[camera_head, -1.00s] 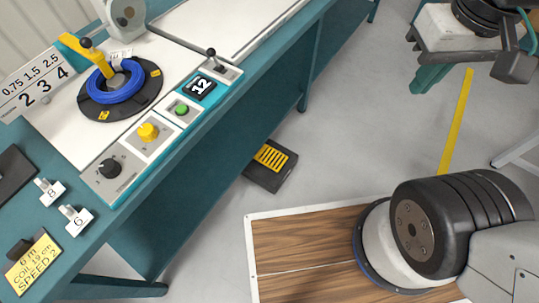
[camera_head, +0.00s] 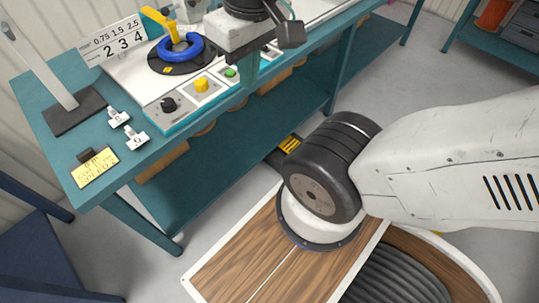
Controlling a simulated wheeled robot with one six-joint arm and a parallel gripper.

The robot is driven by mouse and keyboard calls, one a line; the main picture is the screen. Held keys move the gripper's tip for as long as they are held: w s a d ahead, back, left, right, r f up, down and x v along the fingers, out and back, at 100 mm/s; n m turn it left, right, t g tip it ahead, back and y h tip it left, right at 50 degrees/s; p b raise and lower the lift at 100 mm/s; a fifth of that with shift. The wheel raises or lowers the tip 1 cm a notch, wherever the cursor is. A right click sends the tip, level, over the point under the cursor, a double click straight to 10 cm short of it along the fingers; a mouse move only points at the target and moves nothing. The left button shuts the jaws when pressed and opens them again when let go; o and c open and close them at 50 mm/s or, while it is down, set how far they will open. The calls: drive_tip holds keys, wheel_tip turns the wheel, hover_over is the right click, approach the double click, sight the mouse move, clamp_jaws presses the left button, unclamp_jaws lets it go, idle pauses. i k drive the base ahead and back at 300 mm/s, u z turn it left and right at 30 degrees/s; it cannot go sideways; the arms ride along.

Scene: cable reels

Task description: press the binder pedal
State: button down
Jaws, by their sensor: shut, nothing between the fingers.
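The binder pedal (camera_head: 288,146) is on the floor at the edge of the teal bench. It has a yellow ribbed top on a black base. My arm's large dark joint hides its right part. My gripper (camera_head: 247,80) is at the top centre, its teal fingers shut and empty. It hangs in front of the bench's control panel, well above and apart from the pedal in the picture. The gripper body hides part of the panel.
Grey floor (camera_head: 235,205) lies in front. A navy object (camera_head: 35,255) stands lower left.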

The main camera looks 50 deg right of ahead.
sight(289, 144)
drive_tip(key=u, duration=0.1)
drive_tip(key=k, duration=0.85)
drive_tip(key=z, duration=0.8)
drive_tip(key=i, duration=1)
